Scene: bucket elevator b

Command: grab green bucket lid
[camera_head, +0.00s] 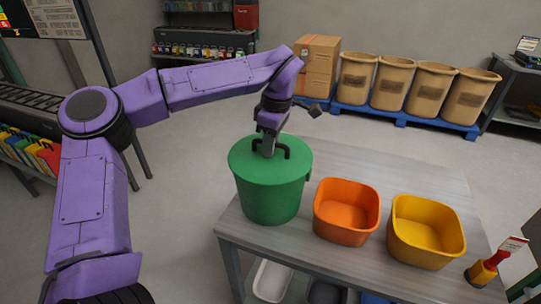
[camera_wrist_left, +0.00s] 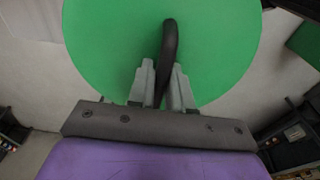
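The green bucket (camera_head: 270,198) stands at the left end of the grey table, with its flat green lid (camera_head: 243,158) on top. A black arched handle (camera_head: 287,149) rises from the lid. My left gripper (camera_head: 268,150) points down at the lid with its fingers at the handle. In the left wrist view the lid (camera_wrist_left: 110,45) fills the upper middle, and the handle (camera_wrist_left: 169,45) runs between the two grey fingers of the left gripper (camera_wrist_left: 166,80). The fingers are close on either side of the handle; contact is hard to confirm. My right gripper does not show.
An orange bin (camera_head: 346,226) and a yellow bin (camera_head: 425,246) stand right of the bucket on the table (camera_head: 390,180). A red and yellow tool (camera_head: 492,263) is at the table's right corner. Tan barrels (camera_head: 393,85) stand on a blue pallet behind. Floor between is clear.

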